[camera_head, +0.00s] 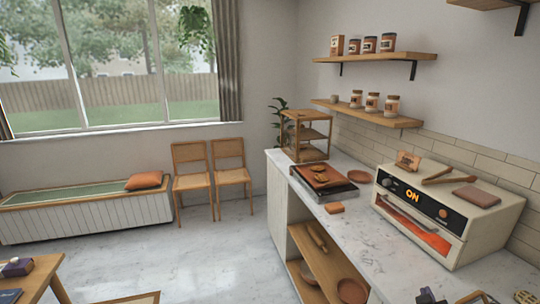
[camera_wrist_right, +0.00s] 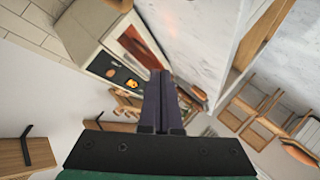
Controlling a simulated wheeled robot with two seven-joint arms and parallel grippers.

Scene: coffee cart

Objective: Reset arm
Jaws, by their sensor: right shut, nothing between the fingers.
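My right gripper (camera_head: 427,296) just shows at the bottom edge of the head view, in front of the counter, with only its dark fingertips in sight. In the right wrist view its two dark purple fingers (camera_wrist_right: 160,103) are together, with nothing between them. The gripper is tilted in the room, and the wrist view is rotated. My left gripper does not show.
A cream toaster oven (camera_head: 450,211) marked ON stands on the marble counter (camera_head: 360,226). A tray (camera_head: 323,181), a wooden rack (camera_head: 305,135) and an orange block (camera_head: 334,208) are farther back. Open shelves (camera_head: 325,262) sit below.

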